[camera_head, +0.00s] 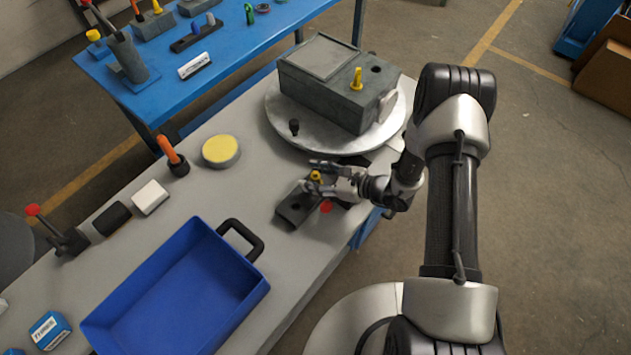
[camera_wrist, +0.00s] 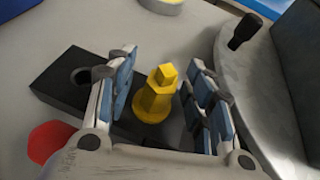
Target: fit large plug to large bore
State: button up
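A yellow plug (camera_head: 316,176) with a hexagonal body stands upright at one end of a black holder block (camera_head: 293,209). In the wrist view the plug (camera_wrist: 155,97) is between the two fingers of my gripper (camera_wrist: 161,66). My gripper (camera_head: 311,176) is open around it, with a gap visible on each side. The holder (camera_wrist: 55,88) has an empty round hole at its other end. A grey housing (camera_head: 328,92) has a dark open bore (camera_head: 376,69) in its top, beside another yellow plug (camera_head: 357,79) standing there. The plug's lower end is hidden.
The housing sits on a round metal turntable (camera_head: 283,124); a small black knob (camera_head: 294,127) stands at its rim. A red round part (camera_head: 326,207) lies beside the holder. A blue tray (camera_head: 180,288) and a yellow-topped disc (camera_head: 221,151) share the grey bench.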

jog(key=c, duration=1.1)
jog(key=shift+r, duration=0.1)
